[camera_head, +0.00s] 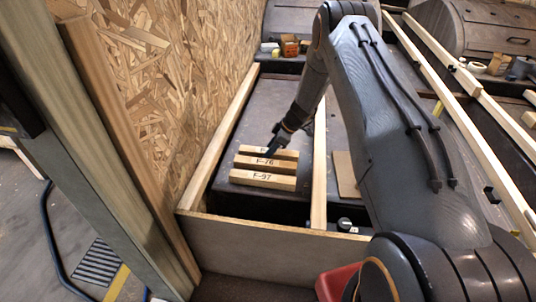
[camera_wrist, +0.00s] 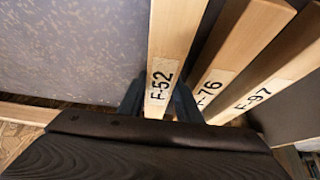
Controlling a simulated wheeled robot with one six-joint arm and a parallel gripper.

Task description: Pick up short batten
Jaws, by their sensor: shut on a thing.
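Three pale wooden battens lie side by side on a dark surface in the head view. The rear batten, F-52 (camera_head: 287,154), is partly hidden by my gripper (camera_head: 272,149). In the wrist view my gripper (camera_wrist: 158,104) has one finger on each side of batten F-52 (camera_wrist: 172,40) near its labelled end, shut on it. Batten F-76 (camera_head: 245,161) lies just in front and also shows in the wrist view (camera_wrist: 235,50). Batten F-97 (camera_head: 262,180) is nearest the head camera and shows at right in the wrist view (camera_wrist: 285,72). I cannot tell whether F-52 is lifted.
An upright particle-board wall (camera_head: 165,75) stands at left. A long timber rail (camera_head: 319,165) runs right of the battens, and a front board (camera_head: 270,250) closes the bay. Small boxes (camera_head: 290,48) stand at the back. Clear dark surface lies behind the battens.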

